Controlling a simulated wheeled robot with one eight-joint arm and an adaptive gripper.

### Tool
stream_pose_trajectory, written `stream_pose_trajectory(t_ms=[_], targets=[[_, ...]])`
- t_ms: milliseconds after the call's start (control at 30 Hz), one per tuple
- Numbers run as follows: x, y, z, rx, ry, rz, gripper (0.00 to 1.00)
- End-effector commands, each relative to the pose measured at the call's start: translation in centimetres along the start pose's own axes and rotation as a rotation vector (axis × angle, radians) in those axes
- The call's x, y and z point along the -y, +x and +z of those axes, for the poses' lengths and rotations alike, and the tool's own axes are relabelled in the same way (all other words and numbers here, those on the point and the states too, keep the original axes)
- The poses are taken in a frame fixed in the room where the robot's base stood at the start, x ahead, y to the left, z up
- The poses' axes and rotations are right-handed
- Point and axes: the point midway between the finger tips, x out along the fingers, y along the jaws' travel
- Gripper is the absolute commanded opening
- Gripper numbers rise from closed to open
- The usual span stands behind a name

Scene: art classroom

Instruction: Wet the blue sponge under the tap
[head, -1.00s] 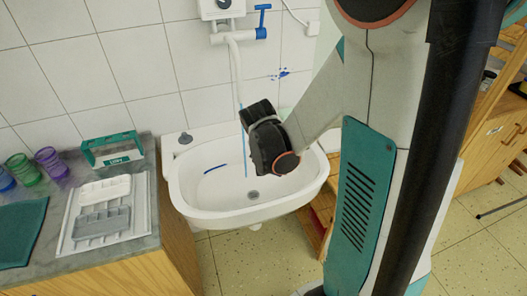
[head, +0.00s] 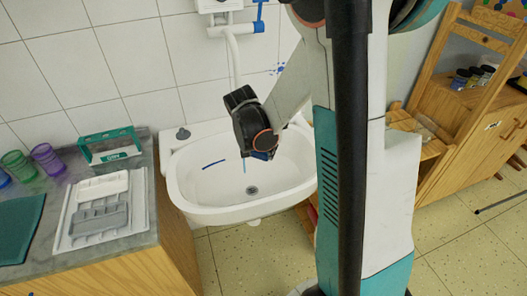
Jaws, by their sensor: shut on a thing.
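My gripper (head: 256,143) is over the white sink basin (head: 190,205), under the wall tap (head: 234,50). My black wrist hides most of its fingers. A small dark blue piece, the blue sponge (head: 262,155), shows just below the wrist, held in the gripper; most of it is hidden. The tap has a white spout and a blue handle. A thin light-blue water stream (head: 244,165) shows below the wrist and falls towards the drain. The wrist hides the stream's upper part, so I cannot tell if water touches the sponge.
A grey counter (head: 150,222) at left holds a white tray (head: 65,225), a green caddy (head: 108,147), coloured cups (head: 47,158) and a teal cloth (head: 18,225). A wooden cabinet (head: 470,105) stands at right.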

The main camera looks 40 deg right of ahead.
Motion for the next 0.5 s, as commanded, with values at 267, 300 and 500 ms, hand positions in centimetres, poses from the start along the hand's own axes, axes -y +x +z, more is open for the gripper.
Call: stream_pose_trajectory(t_ms=[267,300,500], targets=[[2.1,1.1,-1.1,0.000,0.000,0.000,0.47],[2.4,1.2,-1.2,0.000,0.000,0.000,0.47],[3.8,1.9,-2.0,0.000,0.001,0.000,0.47]])
